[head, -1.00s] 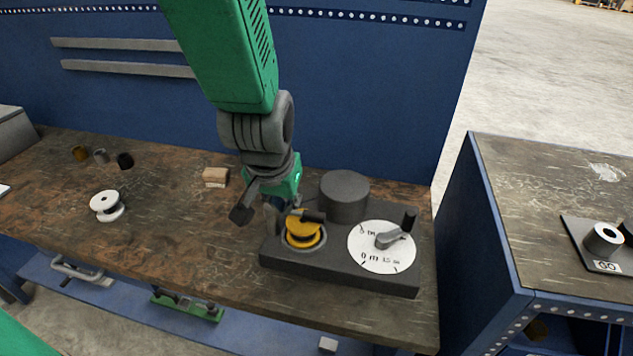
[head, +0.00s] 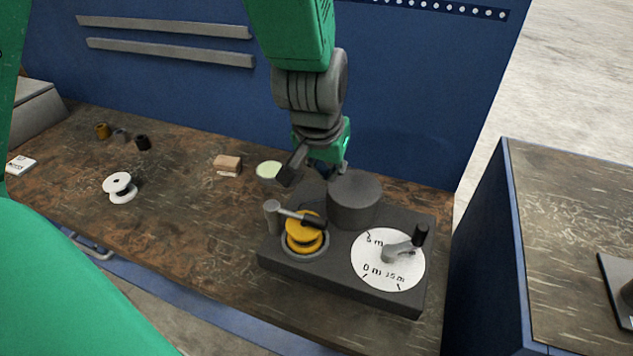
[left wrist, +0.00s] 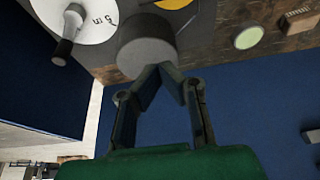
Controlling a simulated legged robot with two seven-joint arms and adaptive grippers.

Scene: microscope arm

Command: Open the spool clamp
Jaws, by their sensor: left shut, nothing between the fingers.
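The spool clamp (head: 293,214) is a thin bar with a dark handle, running from a grey post (head: 271,216) across the top of the yellow spool (head: 305,240). The spool sits in a round seat on the dark base (head: 340,283). My left gripper (left wrist: 165,68) is shut and empty in the left wrist view, its fingertips over the grey cylinder (left wrist: 147,55). In the head view it is apart from the clamp, behind the cylinder (head: 355,198), which hides its tips. The left wrist view shows only part of the yellow spool (left wrist: 173,3) at its top edge. My right gripper is not in view.
A white dial (head: 376,272) with a crank (head: 405,245) is right of the spool. A pale green disc (head: 269,170) and a brown block (head: 227,165) are behind. A white spool (head: 119,187) stands left; free bench lies between. A blue panel (head: 420,95) rises behind.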

